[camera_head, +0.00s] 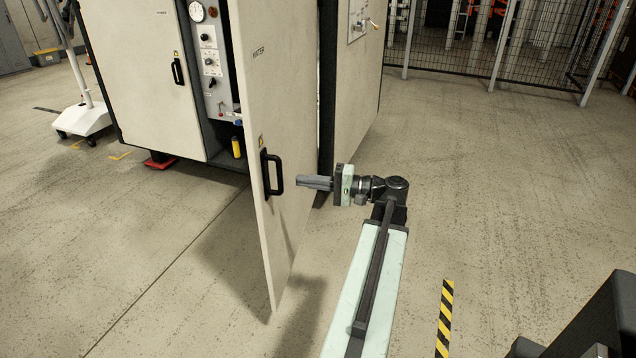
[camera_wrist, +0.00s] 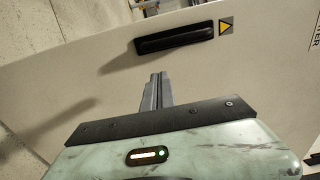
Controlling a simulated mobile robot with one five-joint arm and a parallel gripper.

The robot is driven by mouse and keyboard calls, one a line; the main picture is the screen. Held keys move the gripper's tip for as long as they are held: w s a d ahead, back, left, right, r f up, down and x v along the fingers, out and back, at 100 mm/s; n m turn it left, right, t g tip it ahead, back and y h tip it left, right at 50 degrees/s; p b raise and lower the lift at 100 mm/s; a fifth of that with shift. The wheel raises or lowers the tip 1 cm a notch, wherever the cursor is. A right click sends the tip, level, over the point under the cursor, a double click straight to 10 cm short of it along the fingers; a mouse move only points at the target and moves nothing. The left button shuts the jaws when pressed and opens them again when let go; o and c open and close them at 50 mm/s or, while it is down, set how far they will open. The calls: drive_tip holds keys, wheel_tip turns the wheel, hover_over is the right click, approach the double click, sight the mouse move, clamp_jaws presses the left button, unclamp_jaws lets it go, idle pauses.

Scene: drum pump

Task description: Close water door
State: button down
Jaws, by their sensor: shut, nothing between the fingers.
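The water door (camera_head: 280,120), a tall cream panel lettered "WATER", stands swung open from its cabinet. Its black handle (camera_head: 271,173) is on the outer face, beside a small yellow warning label. My gripper (camera_head: 302,182) is shut and empty, just right of the handle, pointing left at the door. In the wrist view the door (camera_wrist: 105,65) fills much of the picture, with the handle (camera_wrist: 180,38) above the closed fingers (camera_wrist: 157,78). I cannot tell whether the fingertips touch the door; the handle is apart from them in the wrist view.
The cabinet interior shows a control panel (camera_head: 211,65) with a gauge and knobs, and a yellow item (camera_head: 237,147) low down. A closed door (camera_head: 160,85) is at left. A white wheeled stand (camera_head: 83,120) is farther left.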

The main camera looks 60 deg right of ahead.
sight(271, 177)
drive_tip(key=x, duration=0.7)
drive_tip(key=shift+w, duration=0.1)
